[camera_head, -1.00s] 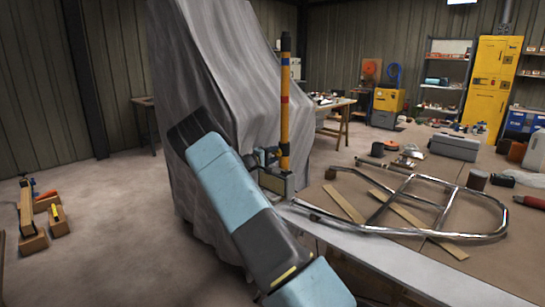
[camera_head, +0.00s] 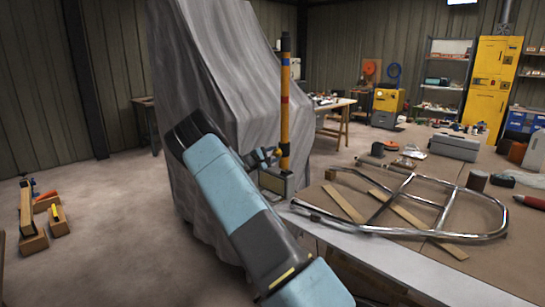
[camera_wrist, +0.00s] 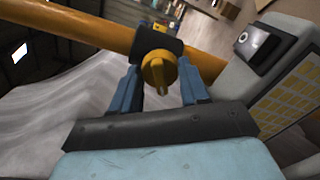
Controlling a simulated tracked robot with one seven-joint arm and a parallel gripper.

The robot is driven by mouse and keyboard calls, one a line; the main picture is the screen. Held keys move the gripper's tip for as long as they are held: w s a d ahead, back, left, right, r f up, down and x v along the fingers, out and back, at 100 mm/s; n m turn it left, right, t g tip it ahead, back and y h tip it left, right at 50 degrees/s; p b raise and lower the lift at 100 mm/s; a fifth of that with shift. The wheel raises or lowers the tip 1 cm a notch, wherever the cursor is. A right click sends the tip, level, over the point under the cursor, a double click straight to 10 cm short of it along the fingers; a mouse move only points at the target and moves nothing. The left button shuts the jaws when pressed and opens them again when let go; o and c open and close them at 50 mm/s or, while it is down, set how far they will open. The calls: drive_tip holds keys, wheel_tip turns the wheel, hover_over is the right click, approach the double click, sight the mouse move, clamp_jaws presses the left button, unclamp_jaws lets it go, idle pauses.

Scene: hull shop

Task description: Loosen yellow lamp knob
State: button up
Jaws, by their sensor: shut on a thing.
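The yellow lamp knob (camera_wrist: 158,71) is in the middle of the wrist view, on a black collar (camera_wrist: 148,42) around a yellow pole (camera_wrist: 80,27). My gripper (camera_wrist: 160,80) has its two blue fingers on either side of the knob and is shut on it. In the head view the yellow pole (camera_head: 285,115) stands upright with red and blue bands, and my gripper (camera_head: 266,156) is at its lower part. The knob is too small and hidden to make out there.
A grey-draped shape (camera_head: 235,70) stands close behind my arm. Floor at left is mostly clear.

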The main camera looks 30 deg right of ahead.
drive_tip(key=shift+f, duration=0.25)
drive_tip(key=o, duration=0.8)
drive_tip(key=shift+o, duration=1.4)
drive_tip(key=shift+r, duration=0.1)
drive_tip(key=v, duration=1.3)
drive_tip(key=shift+a, duration=0.4)
